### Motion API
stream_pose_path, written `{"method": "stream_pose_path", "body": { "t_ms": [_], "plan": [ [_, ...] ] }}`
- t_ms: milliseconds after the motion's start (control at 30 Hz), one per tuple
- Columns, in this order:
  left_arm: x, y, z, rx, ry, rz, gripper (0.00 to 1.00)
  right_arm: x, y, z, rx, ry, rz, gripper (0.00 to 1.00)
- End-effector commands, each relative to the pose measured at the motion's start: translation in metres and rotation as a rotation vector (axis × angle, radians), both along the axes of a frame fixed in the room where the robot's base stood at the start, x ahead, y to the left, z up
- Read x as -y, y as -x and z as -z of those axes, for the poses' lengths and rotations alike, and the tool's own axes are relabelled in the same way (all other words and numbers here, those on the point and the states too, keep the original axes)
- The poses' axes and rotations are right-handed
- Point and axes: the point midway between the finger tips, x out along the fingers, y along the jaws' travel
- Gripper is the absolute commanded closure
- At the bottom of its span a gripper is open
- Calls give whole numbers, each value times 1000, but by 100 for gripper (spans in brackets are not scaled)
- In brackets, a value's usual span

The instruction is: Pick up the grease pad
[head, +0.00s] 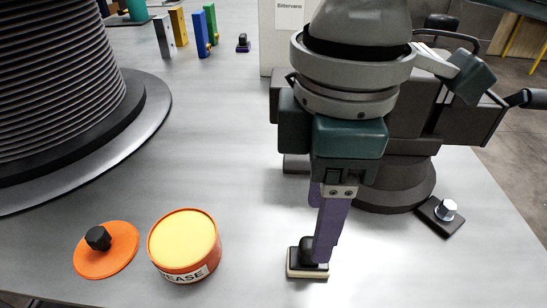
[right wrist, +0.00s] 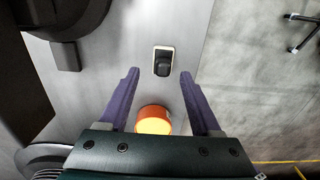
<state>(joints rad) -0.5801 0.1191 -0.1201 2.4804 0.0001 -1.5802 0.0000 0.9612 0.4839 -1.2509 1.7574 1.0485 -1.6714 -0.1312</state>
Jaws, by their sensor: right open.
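The grease pad (head: 308,271), a small block with a black grip on top and a cream underside, stands on the grey bench near its front edge. It also shows in the right wrist view (right wrist: 163,61), ahead of and between the fingertips. My right gripper (head: 322,258) points down at the pad, with a purple finger overlapping its right part in the head view. In the right wrist view its two purple fingers (right wrist: 160,74) are apart with nothing between the tips. Whether a finger touches the pad cannot be told. My left gripper is not in view.
An open orange grease tin (head: 184,245) and its orange lid (head: 106,250) with a black knob stand left of the pad. A large ribbed black drum (head: 60,85) fills the left. A dark machine (head: 408,180) stands behind my gripper. A bolted block (head: 442,214) lies right.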

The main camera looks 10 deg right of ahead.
Motion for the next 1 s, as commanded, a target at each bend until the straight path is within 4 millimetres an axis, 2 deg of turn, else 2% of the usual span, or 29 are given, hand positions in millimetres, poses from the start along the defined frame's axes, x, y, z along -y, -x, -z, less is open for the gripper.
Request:
{"method": "stream_pose_path", "body": {
  "t_ms": [300, 600, 1000],
  "plan": [
    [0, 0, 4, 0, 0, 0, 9, -5, 5, 45, 0, 0, 0, 35],
    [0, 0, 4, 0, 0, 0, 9, -5, 5, 49, 2, 0, -2, 36],
    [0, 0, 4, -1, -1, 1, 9, -5, 5, 49, 2, 0, -1, 81]
  ]
}}
